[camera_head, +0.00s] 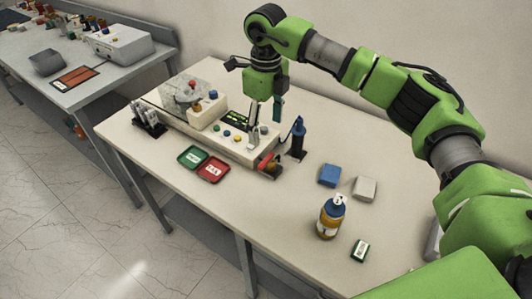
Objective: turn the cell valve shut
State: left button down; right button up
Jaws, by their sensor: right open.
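A long white bench device (238,146) with colored knobs and a dark display stands on the near table. A red lever-like part (267,161), which may be the cell valve, sits at its front right end by a dark base; how far it is turned is too small to tell. My right gripper (266,119) points down above the device's right end, open, with nothing seen between its fingers. It is above and behind the red part, apart from it. My left gripper is not in view.
A dark blue bottle-like object (298,136) stands close right of the device. Green (193,157) and red trays (213,169) lie in front. Blue (330,175) and pale blocks (364,188), an amber bottle (330,217) and a small green-white box (360,250) stand right.

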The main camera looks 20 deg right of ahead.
aim_at(266, 159)
notch_tip(266, 159, down, 10)
jog(key=p, duration=0.3)
jog(key=shift+s+r, duration=0.1)
jog(key=shift+r, duration=0.05)
jog(key=shift+f+p, duration=0.4)
jog(key=shift+f, duration=0.3)
jog(key=c, duration=1.1)
